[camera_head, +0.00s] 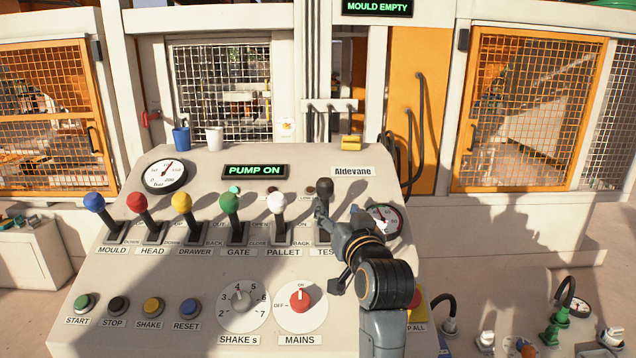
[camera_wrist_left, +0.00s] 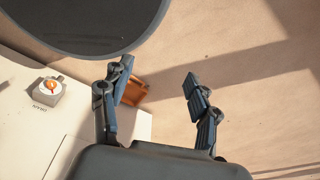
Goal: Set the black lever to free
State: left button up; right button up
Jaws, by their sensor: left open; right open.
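The black lever (camera_head: 324,187) is the rightmost in the row of levers on the sloped control panel. Its round knob stands up and its stem and slot are partly hidden. Its name label starts with "TES"; the rest is behind my right gripper, and I cannot read which position it is in. My right gripper (camera_head: 330,213) is open, just below and to the right of the knob; I cannot tell whether it touches the stem. My left gripper (camera_wrist_left: 160,92) is open and empty in the left wrist view, above plain floor; it is out of the head view.
The white-knobbed PALLET lever (camera_head: 277,203) stands close to the left, with the green GATE lever (camera_head: 229,204) beyond it. A gauge (camera_head: 384,220) lies right of my right gripper. The red MAINS knob (camera_head: 300,300) sits below. Two cups (camera_head: 214,138) stand on the panel's top edge.

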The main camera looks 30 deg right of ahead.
aim_at(327, 189)
jog(key=w+p, duration=0.1)
jog(key=w+d+r+p, duration=0.1)
jog(key=w, duration=0.1)
jog(key=w+p, duration=0.1)
jog(key=w, duration=0.1)
jog(key=shift+d+r, duration=0.2)
jog(key=shift+d, duration=0.2)
jog(key=x, duration=0.2)
jog(key=p+x, duration=0.1)
jog(key=x, duration=0.1)
jog(key=shift+f, duration=0.25)
jog(key=shift+p+x, duration=0.4)
jog(key=shift+x, duration=0.65)
jog(key=shift+w+d, duration=0.1)
jog(key=shift+w, duration=0.1)
jog(key=c, duration=0.6)
pick_arm(q)
jog(key=r, duration=0.1)
jog(key=s+r, duration=0.1)
jog(key=r, duration=0.1)
jog(key=s+r, duration=0.1)
jog(key=r, duration=0.1)
jog(key=shift+s+a, duration=0.15)
jog(key=shift+a, duration=0.1)
pick_arm(e)
grip_shut()
